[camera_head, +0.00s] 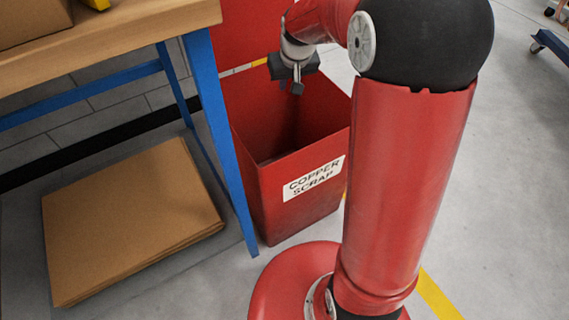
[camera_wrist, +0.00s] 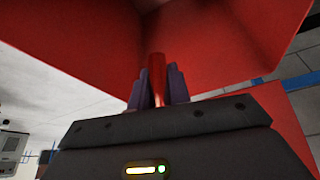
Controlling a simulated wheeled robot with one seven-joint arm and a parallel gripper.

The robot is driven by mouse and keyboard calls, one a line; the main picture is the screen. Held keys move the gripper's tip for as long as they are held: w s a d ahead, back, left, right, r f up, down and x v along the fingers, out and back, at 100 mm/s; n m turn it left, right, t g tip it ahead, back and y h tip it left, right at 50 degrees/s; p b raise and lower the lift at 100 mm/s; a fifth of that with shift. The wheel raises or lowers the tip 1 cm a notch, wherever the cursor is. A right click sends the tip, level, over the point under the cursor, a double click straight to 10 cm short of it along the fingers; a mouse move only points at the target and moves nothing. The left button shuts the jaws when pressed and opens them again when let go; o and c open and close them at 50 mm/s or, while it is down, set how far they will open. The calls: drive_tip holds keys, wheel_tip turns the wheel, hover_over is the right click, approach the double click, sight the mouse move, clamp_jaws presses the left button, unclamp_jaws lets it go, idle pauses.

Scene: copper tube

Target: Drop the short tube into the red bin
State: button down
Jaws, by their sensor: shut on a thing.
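The red bin (camera_head: 265,200), labelled "COPPER SCRAP", stands open-topped on the floor beside the workbench. My gripper (camera_head: 297,88) hangs from my arm and appears over the far part of the bin's opening in the head view. In the wrist view my gripper (camera_wrist: 157,88) is shut on the short tube (camera_wrist: 157,72), a reddish copper piece upright between the dark fingers. Red bin walls (camera_wrist: 75,35) fill much of the wrist view beyond the tube. The tube cannot be made out in the head view, and the bin's floor is mostly hidden.
A workbench with a wooden top (camera_head: 130,38) and blue legs (camera_head: 218,135) stands close to the bin's left side. Flat cardboard (camera_head: 130,220) lies beneath it. A red panel (camera_head: 245,35) rises behind the bin. Grey floor at the right is mostly clear.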

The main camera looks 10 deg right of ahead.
sight(289, 93)
wheel_tip(289, 93, down, 4)
drive_tip(key=shift+f+b, duration=0.1)
drive_tip(key=shift+b, duration=1.05)
drive_tip(key=c, duration=1.2)
unclamp_jaws()
drive_tip(key=p+v, duration=0.1)
drive_tip(key=v, duration=0.7)
